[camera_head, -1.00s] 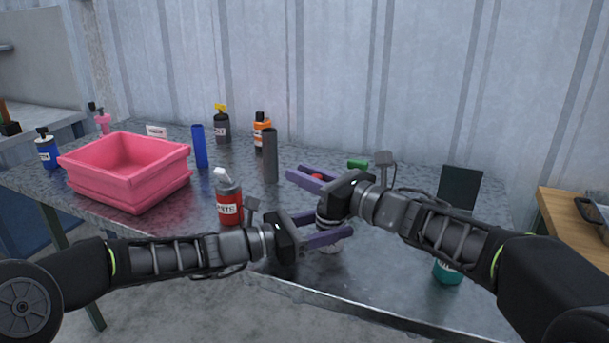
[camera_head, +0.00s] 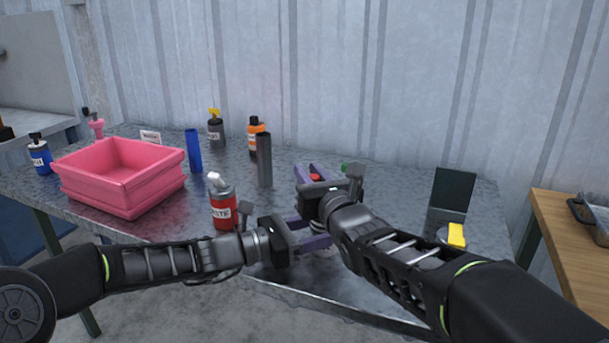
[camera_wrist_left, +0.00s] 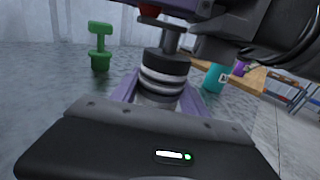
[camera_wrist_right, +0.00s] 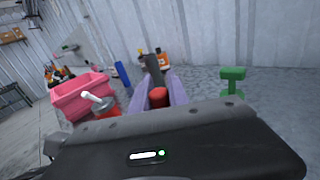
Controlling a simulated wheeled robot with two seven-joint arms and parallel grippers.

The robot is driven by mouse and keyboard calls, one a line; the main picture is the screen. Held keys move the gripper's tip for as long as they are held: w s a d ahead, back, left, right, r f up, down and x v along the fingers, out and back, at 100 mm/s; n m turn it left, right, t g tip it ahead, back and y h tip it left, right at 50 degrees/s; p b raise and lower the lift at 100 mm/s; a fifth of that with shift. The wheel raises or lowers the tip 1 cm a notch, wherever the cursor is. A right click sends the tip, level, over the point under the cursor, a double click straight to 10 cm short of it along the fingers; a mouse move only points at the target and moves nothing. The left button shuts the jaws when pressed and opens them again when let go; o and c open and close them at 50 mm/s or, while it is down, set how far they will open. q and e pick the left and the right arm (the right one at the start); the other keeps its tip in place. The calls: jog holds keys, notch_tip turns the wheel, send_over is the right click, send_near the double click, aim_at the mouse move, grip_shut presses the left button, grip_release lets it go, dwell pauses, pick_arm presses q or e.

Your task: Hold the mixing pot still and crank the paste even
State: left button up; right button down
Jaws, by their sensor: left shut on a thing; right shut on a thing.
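The mixing pot (camera_wrist_left: 164,76), a dark cylinder with pale bands, stands upright between the purple fingers of my left gripper (camera_head: 312,243) in the left wrist view. My left gripper is shut on it from the front left. A metal crank rises from its top. The crank's red knob (camera_wrist_right: 158,97) sits between the fingers of my right gripper (camera_head: 312,172), which is shut on it above the pot. The knob also shows as a small red spot in the head view (camera_head: 315,178). My right arm hides most of the pot there; the paste inside is not visible.
A red bottle (camera_head: 223,206) stands left of the grippers, near a dark grey tube (camera_head: 264,160) and a blue tube (camera_head: 194,151). A pink bin (camera_head: 122,190) is at left. A green upright piece (camera_wrist_right: 232,83) stands close behind. A yellow-topped container (camera_head: 456,235) is at right.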

jog(key=h, duration=0.1)
jog(key=m+h, duration=0.1)
jog(key=f+m+h, duration=0.1)
jog(key=shift+w+d+t+h, duration=0.25)
jog(key=shift+d+t+h, duration=0.05)
jog(key=shift+d+t, duration=0.1)
jog(key=shift+d+r+m+g+h, duration=0.1)
jog(key=shift+d+m+g+h, duration=0.7)
jog(key=shift+m+h, duration=1.4)
jog(key=shift+d+r+m+g+h, duration=0.1)
jog(key=shift+d+m+g+h, duration=0.35)
jog(key=shift+d+m+h, duration=1.6)
jog(key=shift+a+r+m+g+h, duration=0.15)
jog(key=shift+m+g+h, duration=0.8)
jog(key=shift+h, duration=2.4)
jog(key=shift+s+m, duration=0.1)
jog(key=shift+m, duration=0.2)
jog(key=c, duration=1.3)
grip_release()
jog(key=shift+o, duration=0.2)
jog(key=shift+r, duration=0.1)
